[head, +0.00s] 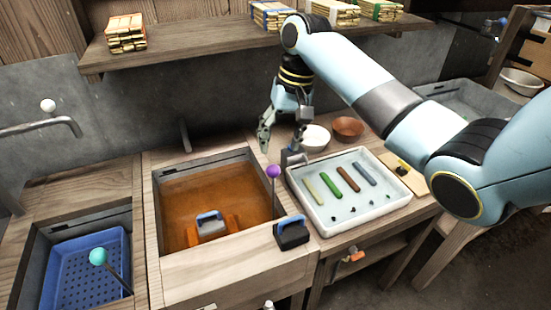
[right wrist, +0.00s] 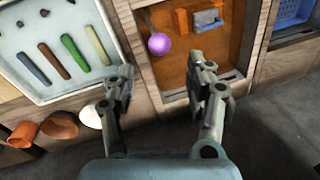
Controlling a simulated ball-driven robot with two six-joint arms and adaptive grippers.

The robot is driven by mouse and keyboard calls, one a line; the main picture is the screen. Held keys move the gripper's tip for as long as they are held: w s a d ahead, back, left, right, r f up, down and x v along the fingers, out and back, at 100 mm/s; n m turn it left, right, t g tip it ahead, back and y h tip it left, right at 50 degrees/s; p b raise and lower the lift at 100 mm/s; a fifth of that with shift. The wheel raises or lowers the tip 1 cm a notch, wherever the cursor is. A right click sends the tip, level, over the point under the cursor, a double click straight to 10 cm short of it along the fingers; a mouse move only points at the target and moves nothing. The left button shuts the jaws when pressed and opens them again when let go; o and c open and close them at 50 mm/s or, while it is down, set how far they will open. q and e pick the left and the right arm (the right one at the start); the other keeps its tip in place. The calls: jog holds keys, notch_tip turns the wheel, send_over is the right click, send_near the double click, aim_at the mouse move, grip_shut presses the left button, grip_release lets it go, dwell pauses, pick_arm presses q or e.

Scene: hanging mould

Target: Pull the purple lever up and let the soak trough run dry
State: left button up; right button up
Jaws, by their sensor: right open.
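The purple lever (head: 273,171) is a purple ball on a thin dark rod. It stands at the right rim of the soak trough (head: 158,215). The trough holds orange-brown liquid (head: 190,190); how deep it is I cannot tell. My right gripper (head: 280,147) is open and empty, pointing down above and behind the lever. In the right wrist view the purple ball (right wrist: 159,44) shows beyond the gap between my open fingertips (right wrist: 164,78), apart from both. My left gripper is not in view.
A blue-handled block (head: 292,232) sits on the trough's right front rim, and another (head: 210,225) in the trough. A white tray (head: 318,213) with coloured bars lies to the right, bowls (head: 347,128) behind it. A teal-knobbed lever (head: 98,257) stands by the blue basket (head: 75,262).

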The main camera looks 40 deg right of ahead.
jog(key=shift+s+d+r, duration=0.1)
jog(key=shift+d+r, duration=0.05)
jog(key=shift+r, duration=0.7)
jog(key=shift+s+d+r, duration=0.1)
jog(key=shift+r, duration=0.7)
jog(key=s+a+f+n+h, duration=0.1)
jog(key=s+a+f+n, duration=0.3)
jog(key=s, duration=0.6)
jog(key=s+a+r+n+t+h, duration=0.2)
jog(key=s+t, duration=0.1)
jog(key=s, duration=1.3)
jog(key=s+d+f+g+b, duration=0.2)
jog(key=f+b, duration=0.9)
jog(key=f, duration=2.6)
jog(key=s+d+f+b, duration=0.1)
jog(key=s+f+b, duration=0.3)
jog(key=s+f, duration=0.5)
jog(key=s+d+f+g+b, duration=0.1)
jog(key=s+f+b, duration=0.3)
jog(key=s+f, duration=0.4)
notch_tip(320, 180, down, 8)
jog(key=shift+s+r+m, duration=0.15)
jog(key=shift+s+m, duration=0.15)
jog(key=shift+s, duration=0.1)
